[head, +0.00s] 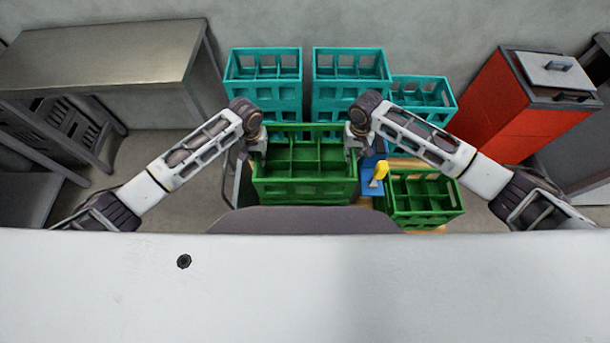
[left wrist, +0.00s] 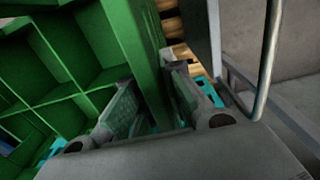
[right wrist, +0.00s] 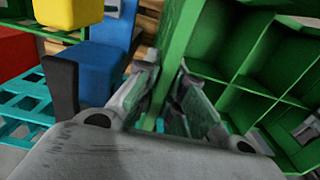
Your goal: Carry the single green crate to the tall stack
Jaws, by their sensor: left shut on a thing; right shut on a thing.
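A green crate (head: 305,190) with empty compartments is in front of me in the head view, held between my two grippers. My left gripper (head: 256,143) is shut on its left wall; in the left wrist view the fingers (left wrist: 150,100) pinch the green wall (left wrist: 140,40). My right gripper (head: 352,143) is shut on its right wall; in the right wrist view the fingers (right wrist: 165,95) clasp that wall (right wrist: 178,40). Teal crates stand behind in stacks: one at left (head: 264,92), one at middle (head: 350,97) and a lower one at right (head: 428,97). Their full heights are partly hidden.
Another green crate (head: 420,200) sits at right, on a wooden pallet (head: 408,163). A blue thing with a yellow top (head: 379,174) stands close to the held crate's right side. A steel table (head: 110,55) is at left, a red cabinet (head: 505,105) at right.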

